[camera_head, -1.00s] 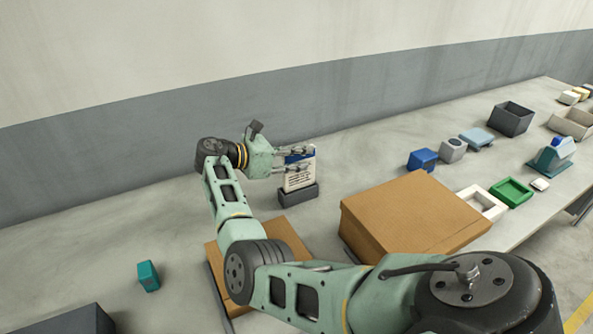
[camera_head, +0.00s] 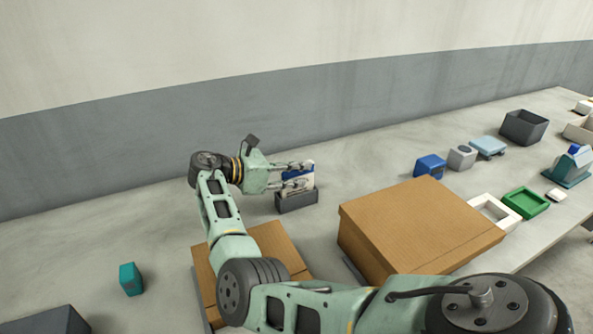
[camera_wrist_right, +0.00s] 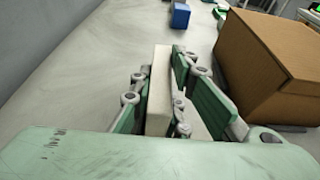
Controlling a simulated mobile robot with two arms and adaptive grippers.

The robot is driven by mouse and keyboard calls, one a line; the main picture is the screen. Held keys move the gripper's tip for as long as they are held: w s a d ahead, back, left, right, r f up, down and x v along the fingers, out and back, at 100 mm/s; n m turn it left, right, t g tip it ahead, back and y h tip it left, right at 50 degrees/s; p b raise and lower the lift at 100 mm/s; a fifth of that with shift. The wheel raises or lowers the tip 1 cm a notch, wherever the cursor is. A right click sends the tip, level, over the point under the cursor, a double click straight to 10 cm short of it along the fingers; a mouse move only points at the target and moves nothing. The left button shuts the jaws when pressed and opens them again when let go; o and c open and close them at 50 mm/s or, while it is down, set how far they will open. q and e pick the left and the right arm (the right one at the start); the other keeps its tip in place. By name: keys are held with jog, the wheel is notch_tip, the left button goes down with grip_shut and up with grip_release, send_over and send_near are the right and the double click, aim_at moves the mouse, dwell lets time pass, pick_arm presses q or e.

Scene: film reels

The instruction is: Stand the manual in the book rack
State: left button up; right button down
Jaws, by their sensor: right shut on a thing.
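In the right wrist view the manual (camera_wrist_right: 159,90) shows as a pale block edge between the two fingers. The book rack (camera_head: 297,200) is a dark grey holder directly under the manual. The manual's lower part is hidden behind the rack's front wall, so it appears to be inside the slot; whether it touches the bottom cannot be told. My left gripper is not in view.
A large cardboard box (camera_head: 415,230) stands right of the rack, and another (camera_head: 282,243) lies under my right arm. A teal block (camera_head: 131,279) is at the left. Blue (camera_head: 430,166) and grey (camera_head: 461,157) blocks and several trays stand further right. The wall runs behind.

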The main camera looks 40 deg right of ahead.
jog(key=c, duration=1.7)
grip_release()
jog(key=shift+r, duration=0.1)
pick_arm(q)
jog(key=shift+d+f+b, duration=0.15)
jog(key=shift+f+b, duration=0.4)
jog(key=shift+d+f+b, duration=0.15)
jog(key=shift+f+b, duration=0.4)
pick_arm(e)
jog(key=v, duration=1.2)
jog(key=shift+s, duration=0.1)
